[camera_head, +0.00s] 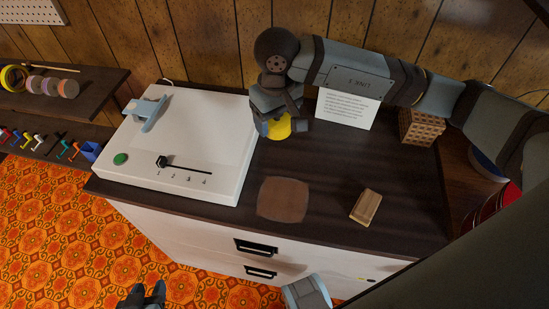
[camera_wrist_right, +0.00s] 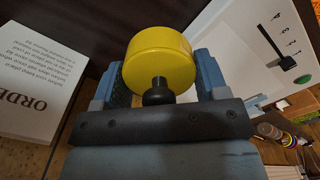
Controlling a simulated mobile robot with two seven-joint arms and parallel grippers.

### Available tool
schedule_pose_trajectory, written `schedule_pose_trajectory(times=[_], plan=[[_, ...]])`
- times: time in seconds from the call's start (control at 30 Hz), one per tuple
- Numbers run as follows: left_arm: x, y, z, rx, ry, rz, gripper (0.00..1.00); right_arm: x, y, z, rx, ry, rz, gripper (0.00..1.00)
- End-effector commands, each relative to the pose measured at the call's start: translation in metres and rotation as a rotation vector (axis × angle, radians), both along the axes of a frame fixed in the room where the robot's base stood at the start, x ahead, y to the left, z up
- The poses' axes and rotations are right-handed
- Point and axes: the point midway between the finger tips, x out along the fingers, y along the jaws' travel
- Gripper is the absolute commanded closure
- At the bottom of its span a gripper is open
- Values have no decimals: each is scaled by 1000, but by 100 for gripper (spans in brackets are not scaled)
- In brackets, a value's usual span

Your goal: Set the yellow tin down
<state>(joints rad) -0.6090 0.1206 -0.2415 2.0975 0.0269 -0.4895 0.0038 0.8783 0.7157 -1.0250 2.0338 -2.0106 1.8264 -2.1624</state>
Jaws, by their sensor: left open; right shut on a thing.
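The yellow tin (camera_head: 279,127) is between the fingers of my right gripper (camera_head: 281,123), near the back of the dark cabinet top (camera_head: 325,165), right of the white machine. In the right wrist view the round yellow tin (camera_wrist_right: 158,55) sits between the two blue-grey fingers of my right gripper (camera_wrist_right: 162,78), with a dark knob on a short stem facing the palm. The gripper is shut on it. Whether the tin touches the cabinet top cannot be told. My left gripper (camera_head: 144,296) is open and empty at the bottom edge, over the orange floor in front of the cabinet.
A white machine (camera_head: 185,150) with a slider and green button fills the left of the top. A brown square patch (camera_head: 284,199) and a wooden block (camera_head: 366,206) lie in front. A printed card (camera_head: 346,109) and a lattice box (camera_head: 420,127) stand behind. Bare surface lies between.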

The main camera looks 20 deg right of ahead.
Motion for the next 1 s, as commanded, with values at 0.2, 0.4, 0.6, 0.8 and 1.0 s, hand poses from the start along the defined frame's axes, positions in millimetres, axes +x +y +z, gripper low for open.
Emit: schedule_pose_trajectory(times=[0.2,0.4,0.6,0.8,1.0], plan=[[0,0,-2,2,0,-1,57,-1,0,-62,1,5,-1,59],[-1,1,-5,5,4,-3,57,-1,0,-99,1,2,-1,59],[-1,2,-7,12,5,-7,57,0,0,-113,2,0,0,59],[-1,2,-8,12,3,-8,57,-1,0,-141,1,2,-2,59],[0,2,-5,10,-1,-7,57,0,0,-151,0,-2,0,59]])
